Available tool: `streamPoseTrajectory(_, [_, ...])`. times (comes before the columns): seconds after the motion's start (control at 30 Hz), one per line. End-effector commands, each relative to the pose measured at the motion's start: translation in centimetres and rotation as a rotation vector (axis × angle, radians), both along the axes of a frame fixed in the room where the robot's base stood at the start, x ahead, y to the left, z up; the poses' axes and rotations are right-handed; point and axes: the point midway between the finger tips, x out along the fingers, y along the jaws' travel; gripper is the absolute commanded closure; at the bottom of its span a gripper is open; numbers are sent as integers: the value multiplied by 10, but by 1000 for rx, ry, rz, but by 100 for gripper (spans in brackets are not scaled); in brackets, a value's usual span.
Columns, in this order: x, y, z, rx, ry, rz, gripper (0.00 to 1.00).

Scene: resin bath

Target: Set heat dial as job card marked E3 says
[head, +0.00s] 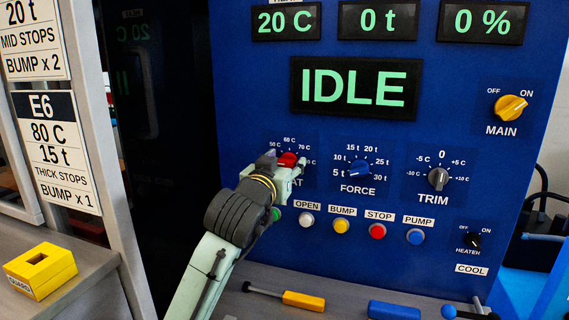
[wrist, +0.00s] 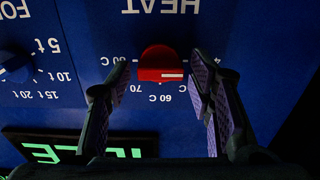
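The red heat dial (head: 287,159) is on the blue panel, partly covered by my gripper (head: 285,170) in the head view. In the wrist view, which is upside down, the dial (wrist: 161,64) sits between the two fingers of my gripper (wrist: 162,68). The fingers are open, with a gap on each side of the dial. The dial's white mark lies on its right side in the wrist view, toward marks hidden by a finger. The 60, 70 and 80 C marks show. A card marked E6 (head: 57,150) reads 80 C, 15 t; the card above it (head: 35,40) is cut off. No E3 label shows.
The display (head: 355,87) reads IDLE, with 20 C above it. The force dial (head: 358,168) and trim dial (head: 438,178) are to the right, with several buttons below. A yellow guard block (head: 41,270) and loose tools, including a yellow-handled one (head: 303,300), lie lower down.

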Motion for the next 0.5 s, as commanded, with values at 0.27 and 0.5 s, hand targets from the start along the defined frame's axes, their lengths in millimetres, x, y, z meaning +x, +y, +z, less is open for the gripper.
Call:
streamPoseTrajectory(0.27, [0, 0, 0, 0, 0, 0, 73])
streamPoseTrajectory(0.5, [0, 0, 0, 0, 0, 0, 89])
